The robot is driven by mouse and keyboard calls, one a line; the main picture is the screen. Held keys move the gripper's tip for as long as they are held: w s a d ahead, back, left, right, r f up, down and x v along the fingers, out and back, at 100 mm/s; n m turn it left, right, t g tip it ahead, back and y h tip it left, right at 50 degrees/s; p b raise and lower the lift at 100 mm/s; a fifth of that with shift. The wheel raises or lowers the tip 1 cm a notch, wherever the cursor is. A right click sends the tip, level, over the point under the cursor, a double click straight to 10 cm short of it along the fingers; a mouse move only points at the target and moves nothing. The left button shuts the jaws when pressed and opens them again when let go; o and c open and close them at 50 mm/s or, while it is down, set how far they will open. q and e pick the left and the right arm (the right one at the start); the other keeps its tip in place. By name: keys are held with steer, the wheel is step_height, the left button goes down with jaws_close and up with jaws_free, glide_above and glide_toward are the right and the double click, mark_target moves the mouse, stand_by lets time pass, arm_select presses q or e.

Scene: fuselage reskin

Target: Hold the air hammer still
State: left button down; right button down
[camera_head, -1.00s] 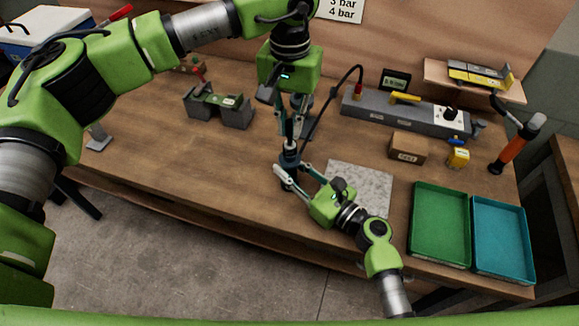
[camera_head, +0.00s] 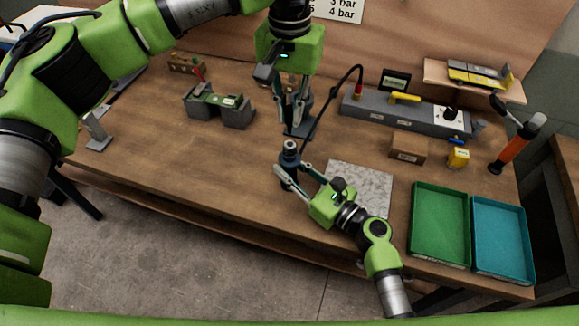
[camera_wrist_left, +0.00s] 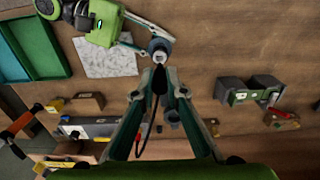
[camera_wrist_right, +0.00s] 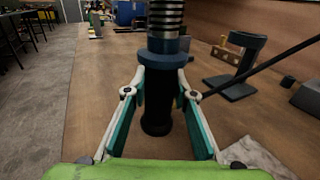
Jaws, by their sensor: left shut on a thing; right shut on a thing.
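The air hammer (camera_head: 289,165) stands upright above the bench, a dark cylinder with a grey ring at its top. My right gripper (camera_head: 296,175) is shut around its body. In the right wrist view the hammer (camera_wrist_right: 161,105) has a blue-grey collar and a coil spring above it, and both fingers press its sides. My left gripper (camera_head: 292,112) is above and apart from the hammer. In the left wrist view its fingers close on a slim dark piece (camera_wrist_left: 158,81), too dark to identify. The hammer's round top (camera_wrist_left: 160,50) shows just beyond the fingertips.
A black hose (camera_head: 325,107) curves down from the grey bar unit (camera_head: 400,113). A dark stand (camera_head: 303,132) is behind my left gripper. A grey plate (camera_head: 370,180), a cardboard box (camera_head: 408,147) and green (camera_head: 415,225) and teal (camera_head: 478,235) trays lie right. The bench's left front is clear.

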steer(key=c, duration=1.6)
jaws_free()
steer(key=shift+d, duration=0.1)
steer(key=v, duration=1.2)
